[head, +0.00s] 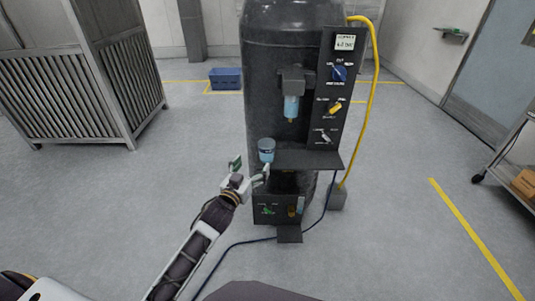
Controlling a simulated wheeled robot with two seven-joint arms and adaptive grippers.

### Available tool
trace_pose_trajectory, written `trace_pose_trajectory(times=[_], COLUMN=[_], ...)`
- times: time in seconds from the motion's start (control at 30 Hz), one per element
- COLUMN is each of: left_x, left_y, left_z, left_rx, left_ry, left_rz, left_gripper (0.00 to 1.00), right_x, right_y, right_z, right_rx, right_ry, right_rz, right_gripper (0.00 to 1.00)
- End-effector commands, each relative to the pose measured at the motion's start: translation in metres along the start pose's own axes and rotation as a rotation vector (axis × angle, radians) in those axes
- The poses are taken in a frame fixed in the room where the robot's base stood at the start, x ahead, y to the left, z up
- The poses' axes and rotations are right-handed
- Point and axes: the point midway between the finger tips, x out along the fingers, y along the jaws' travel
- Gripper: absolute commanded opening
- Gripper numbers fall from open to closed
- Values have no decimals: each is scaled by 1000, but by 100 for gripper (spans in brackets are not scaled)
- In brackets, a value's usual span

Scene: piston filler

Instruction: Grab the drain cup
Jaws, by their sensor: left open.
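The drain cup is most likely the small light-blue cup (266,150) standing upright at the left end of the dark shelf (310,160) on the black machine. My left gripper (250,167) is open, just left of and below the cup. One green-padded finger is close under the cup and the other is farther left. I cannot tell whether the near finger touches the cup or shelf. Nothing shows between the fingers. A clear-blue filter bowl (291,107) hangs under a grey block above the shelf. My right gripper is not in view.
A dark cable (245,242) crosses the floor. A blue crate (225,79) lies behind.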

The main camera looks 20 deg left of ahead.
Motion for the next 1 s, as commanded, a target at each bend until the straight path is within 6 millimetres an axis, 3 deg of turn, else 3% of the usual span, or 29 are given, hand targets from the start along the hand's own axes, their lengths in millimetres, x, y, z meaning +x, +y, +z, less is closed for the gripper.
trace_pose_trajectory(times=[0.37, 1.0], left_x=[8, 54], left_y=[0, 0], left_z=[1, 0], left_rx=[0, 0], left_ry=[-1, 0], left_rz=[0, 0], left_gripper=[86, 86], right_x=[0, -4], right_y=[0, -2], right_z=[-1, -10], right_rx=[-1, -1], right_ry=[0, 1], right_rz=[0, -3], right_gripper=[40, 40])
